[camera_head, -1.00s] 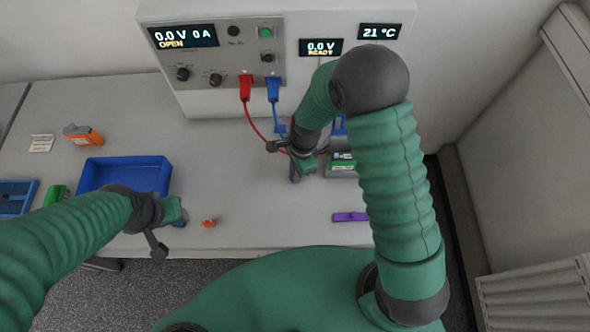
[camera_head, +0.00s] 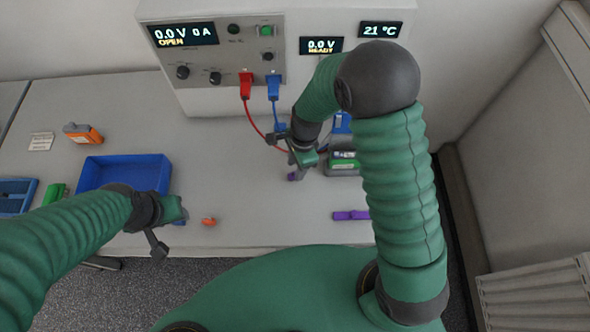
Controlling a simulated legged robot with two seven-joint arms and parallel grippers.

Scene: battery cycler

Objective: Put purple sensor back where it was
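A purple piece (camera_head: 296,177) shows at the fingertips of my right gripper (camera_head: 298,170), low over the table in front of the cycler. The fingers and wrist hide much of it, so I cannot tell whether it is gripped. A second, flat purple piece (camera_head: 351,215) lies near the table's front edge, apart from both grippers. A grey and green battery block (camera_head: 343,162) stands right of my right gripper, partly behind the arm. My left gripper (camera_head: 178,213) hangs at the front edge near the blue tray; its fingers are mostly hidden.
The blue tray (camera_head: 128,174) stands at left, with an orange device (camera_head: 83,133) behind it. A small orange piece (camera_head: 209,221) lies near my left gripper. Red (camera_head: 245,88) and blue (camera_head: 273,88) plugs with cables hang from the cycler (camera_head: 290,70). The table's middle is clear.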

